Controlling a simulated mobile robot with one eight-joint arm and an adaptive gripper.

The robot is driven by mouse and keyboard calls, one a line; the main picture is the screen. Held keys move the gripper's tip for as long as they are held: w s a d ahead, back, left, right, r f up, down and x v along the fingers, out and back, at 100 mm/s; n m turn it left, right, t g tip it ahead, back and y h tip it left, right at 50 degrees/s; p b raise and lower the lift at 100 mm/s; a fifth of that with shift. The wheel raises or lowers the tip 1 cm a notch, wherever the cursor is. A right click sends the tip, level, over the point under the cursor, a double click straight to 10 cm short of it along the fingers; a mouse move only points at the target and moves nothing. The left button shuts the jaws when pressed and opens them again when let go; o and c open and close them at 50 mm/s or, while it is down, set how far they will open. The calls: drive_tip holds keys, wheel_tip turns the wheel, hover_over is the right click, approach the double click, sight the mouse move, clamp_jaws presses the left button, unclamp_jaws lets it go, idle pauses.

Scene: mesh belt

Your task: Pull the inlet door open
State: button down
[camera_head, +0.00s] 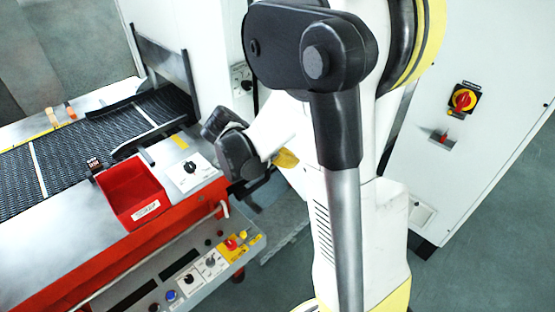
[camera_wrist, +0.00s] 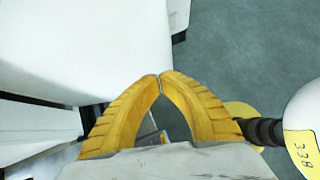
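A dark grey upright panel (camera_head: 163,62) stands where the mesh belt (camera_head: 60,150) meets the white machine housing (camera_head: 185,22). I cannot tell for sure whether this panel is the inlet door, and no handle shows clearly. My gripper (camera_wrist: 160,76) has its two yellow fingers meeting at the tips in the wrist view, with nothing seen between them. In the head view a yellow part of my gripper (camera_head: 285,158) shows beside the housing, mostly hidden by my arm. A large white surface (camera_wrist: 75,45) fills the upper left of the wrist view; I cannot tell whether the gripper touches it.
A red bin (camera_head: 132,190) and a black knob (camera_head: 190,167) sit on the conveyor's near side. A control panel (camera_head: 210,262) with several buttons juts out below. A white cabinet (camera_head: 480,130) with a red-yellow switch (camera_head: 463,99) stands right. Open floor (camera_wrist: 250,50) lies between.

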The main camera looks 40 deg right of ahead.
drive_tip(key=shift+s+d, duration=0.25)
drive_tip(key=shift+d, duration=0.8)
drive_tip(key=shift+r, duration=0.1)
